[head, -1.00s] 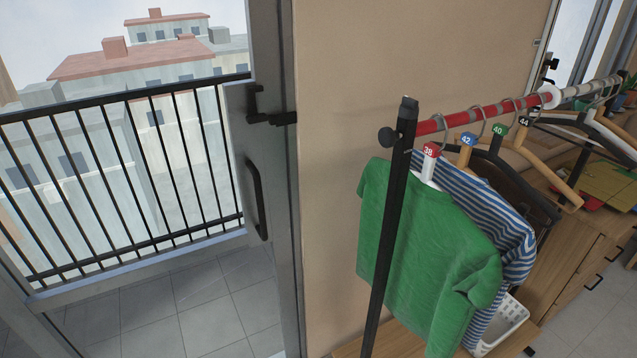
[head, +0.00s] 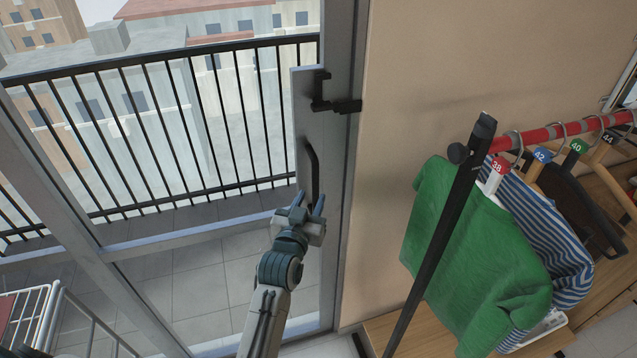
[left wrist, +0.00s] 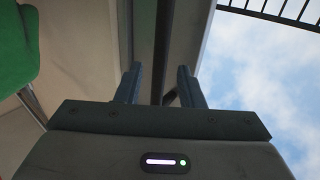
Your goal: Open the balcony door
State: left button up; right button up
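The balcony door (head: 309,115) is a grey-framed glass door with the balcony behind it. It stands at the frame post (head: 346,200), and I see no clear gap there. A black latch (head: 322,92) sits high on its edge, reaching to the post. Below it is a black upright bar handle (head: 312,165). My left gripper (head: 309,201) is at the handle's lower end, which it partly hides. In the left wrist view its two fingers (left wrist: 161,82) are apart, with a dark bar between or just beyond them; I cannot tell if they touch it. My right gripper is not in view.
A clothes rack (head: 440,235) with a green shirt (head: 480,250) and a striped shirt (head: 545,225) stands right of the door. A white wire rack (head: 35,315) is at the lower left. A beige wall (head: 420,90) lies between door and rack.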

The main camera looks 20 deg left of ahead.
aim_at(314, 191)
pick_arm(q)
jog(key=shift+w+p, duration=0.55)
jog(key=shift+w, duration=1.85)
grip_shut()
